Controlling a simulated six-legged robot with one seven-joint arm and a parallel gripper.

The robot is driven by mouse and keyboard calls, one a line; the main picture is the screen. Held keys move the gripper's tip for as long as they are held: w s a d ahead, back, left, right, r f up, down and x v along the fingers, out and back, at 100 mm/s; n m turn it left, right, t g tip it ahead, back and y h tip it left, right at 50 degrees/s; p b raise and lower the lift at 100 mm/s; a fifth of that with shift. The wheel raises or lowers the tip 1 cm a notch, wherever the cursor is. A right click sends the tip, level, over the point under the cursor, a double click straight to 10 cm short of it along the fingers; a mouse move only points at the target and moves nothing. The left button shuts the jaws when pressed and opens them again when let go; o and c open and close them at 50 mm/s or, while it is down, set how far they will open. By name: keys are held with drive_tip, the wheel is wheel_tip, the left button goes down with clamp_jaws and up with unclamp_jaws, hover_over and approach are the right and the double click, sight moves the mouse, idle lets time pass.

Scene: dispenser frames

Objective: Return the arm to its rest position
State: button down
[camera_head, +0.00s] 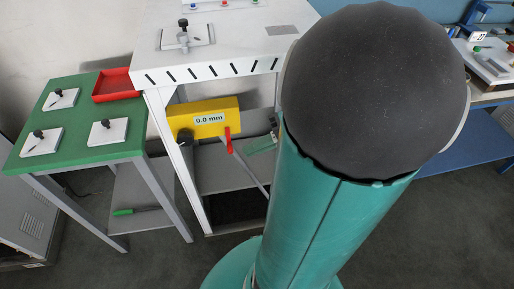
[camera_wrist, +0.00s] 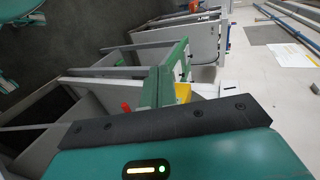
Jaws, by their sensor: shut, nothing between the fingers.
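My arm fills the right middle of the head view as a thick teal link with a large dark rounded cap, close to the camera. The fingers of my gripper do not show in either view. In the wrist view, a teal part of my own body with a lit oval lamp and a dark bolted strip fills the bottom. Nothing is seen held.
A green table (camera_head: 78,92) with small white plates and a red tray (camera_head: 116,97) stands farther left. A blue bench (camera_head: 470,150) is right.

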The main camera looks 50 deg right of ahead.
drive_tip(key=shift+s+a+r, duration=0.2)
drive_tip(key=shift+s+a, duration=0.05)
drive_tip(key=shift+s, duration=0.15)
idle(0.3)
drive_tip(key=w+a+n+g+h, duration=0.1)
drive_tip(key=a+n+g+h, duration=0.4)
drive_tip(key=a, duration=0.4)
drive_tip(key=w+a+r+n+t+h, duration=0.1)
drive_tip(key=w+a+r+t+h, duration=0.2)
drive_tip(key=w+a+r+h, duration=0.1)
drive_tip(key=shift+a+r+n+h, duration=0.4)
drive_tip(key=shift+a+r+h, duration=0.4)
drive_tip(key=shift+h, duration=0.3)
drive_tip(key=shift+w, duration=0.1)
